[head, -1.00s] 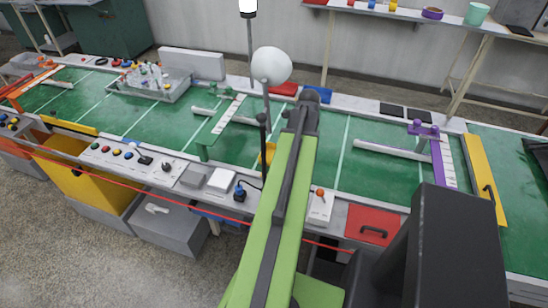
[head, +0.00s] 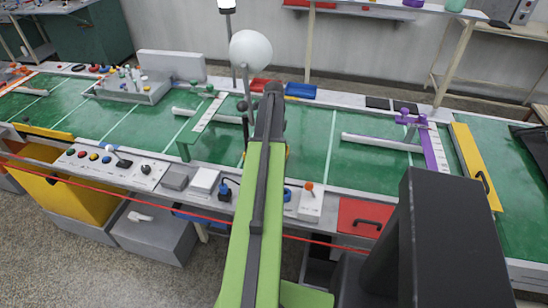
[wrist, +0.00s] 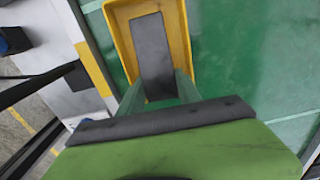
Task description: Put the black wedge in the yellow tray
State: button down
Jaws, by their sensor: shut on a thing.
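The black wedge (wrist: 152,55) shows as a dark grey slab in the wrist view. It lies between the two greenish fingers of my gripper (wrist: 159,86), which is shut on it. The yellow tray (wrist: 114,38) shows around and behind the wedge in the wrist view, with its rims on both sides. I cannot tell whether the wedge touches the tray floor or is held above it. In the head view my green arm reaches over the green bench and hides the gripper, the wedge and most of the tray.
A white ball on a stand (head: 251,50) rises beside my arm's far end. A green bracket (head: 207,120) stands to the left and a purple fixture (head: 430,140) to the right. A red cord (head: 130,207) runs along the bench front. Bare green surface (wrist: 240,60) lies right of the tray.

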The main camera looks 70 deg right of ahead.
notch_tip(320, 180, down, 4)
jog(key=b, duration=0.4)
jog(key=shift+f, duration=0.2)
jog(key=shift+r, duration=0.2)
jog(key=shift+f, duration=0.15)
jog(key=c, duration=0.8)
grip_release()
jog(key=shift+c, duration=0.2)
notch_tip(320, 180, up, 13)
jog(key=p, duration=1.2)
jog(key=shift+f, duration=0.3)
